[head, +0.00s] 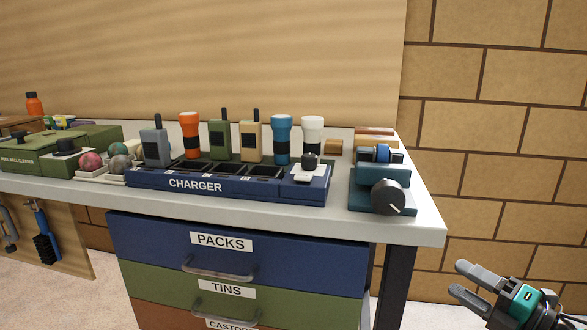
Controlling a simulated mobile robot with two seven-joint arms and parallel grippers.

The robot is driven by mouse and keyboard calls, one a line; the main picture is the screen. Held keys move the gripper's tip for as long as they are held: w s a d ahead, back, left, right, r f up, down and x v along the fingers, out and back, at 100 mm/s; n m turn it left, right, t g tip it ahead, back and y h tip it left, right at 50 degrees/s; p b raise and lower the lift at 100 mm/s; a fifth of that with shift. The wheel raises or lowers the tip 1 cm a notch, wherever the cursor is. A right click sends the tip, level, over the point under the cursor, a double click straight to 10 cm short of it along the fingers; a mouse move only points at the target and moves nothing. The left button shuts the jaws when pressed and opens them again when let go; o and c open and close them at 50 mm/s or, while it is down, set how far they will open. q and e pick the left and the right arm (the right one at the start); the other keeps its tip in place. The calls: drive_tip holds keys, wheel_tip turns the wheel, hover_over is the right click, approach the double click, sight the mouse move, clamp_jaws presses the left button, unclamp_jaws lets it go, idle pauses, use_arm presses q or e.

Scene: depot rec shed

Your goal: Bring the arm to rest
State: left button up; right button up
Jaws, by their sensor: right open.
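My right gripper (472,284) is at the lower right of the head view, out past the right end of the workbench (425,226) and below its top. Its two grey fingers are apart, with nothing between them. It touches nothing that I can see. My left gripper does not show in this view.
A blue charger (240,187) stands at the bench's front, with several radios and torches behind it. A teal device with a black knob (387,197) is near the right end. Drawers (240,245) sit below. The space before the brick wall (500,130) is free.

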drive_tip(key=s+a+f+m+g+h, duration=0.2)
drive_tip(key=s+f+m+g+h, duration=0.15)
drive_tip(key=s+f+m, duration=0.5)
drive_tip(key=s+a+f+m+g+h, duration=0.3)
drive_tip(key=s+f+m+h, duration=0.2)
drive_tip(key=s+f+m, duration=0.3)
drive_tip(key=a+m+t+y, duration=0.2)
drive_tip(key=a+m, duration=0.6)
drive_tip(key=a, duration=0.7)
use_arm(q)
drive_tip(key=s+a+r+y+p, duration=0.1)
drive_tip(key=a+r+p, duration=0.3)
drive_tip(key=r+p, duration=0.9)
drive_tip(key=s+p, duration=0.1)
drive_tip(key=p, duration=0.7)
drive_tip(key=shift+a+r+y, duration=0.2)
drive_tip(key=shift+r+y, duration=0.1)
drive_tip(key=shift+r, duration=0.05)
use_arm(e)
drive_tip(key=s+d+r+h, duration=0.1)
drive_tip(key=d+r, duration=0.1)
drive_tip(key=r, duration=0.5)
drive_tip(key=s+d+r+h, duration=0.1)
drive_tip(key=s+d+r, duration=0.1)
drive_tip(key=r, duration=0.5)
drive_tip(key=shift+d, duration=0.25)
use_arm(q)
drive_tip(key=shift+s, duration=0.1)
